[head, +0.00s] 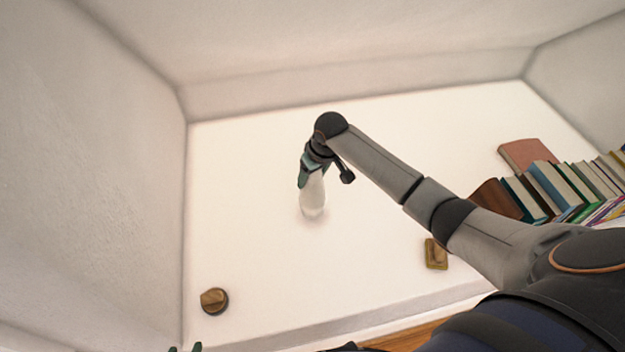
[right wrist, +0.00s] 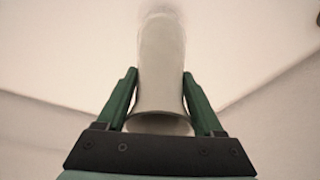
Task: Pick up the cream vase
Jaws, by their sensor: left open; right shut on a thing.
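The cream vase (head: 313,197) is near the middle of the white surface in the head view, below my right gripper (head: 310,172). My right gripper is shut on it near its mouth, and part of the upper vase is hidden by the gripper. In the right wrist view, the vase (right wrist: 161,70) is between the two green fingers of the right gripper (right wrist: 160,92), its flared mouth toward the palm. I cannot tell whether its base touches the surface. My left gripper (head: 185,348) shows only its green fingertips at the bottom edge of the head view; it is open.
Several books (head: 548,187) stand at the right, with a reddish book (head: 527,153) behind them. A round brown object (head: 214,301) lies at the front left and a brass-coloured block (head: 436,254) at the front right. Walls enclose the white surface (head: 245,180), which is clear around the vase.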

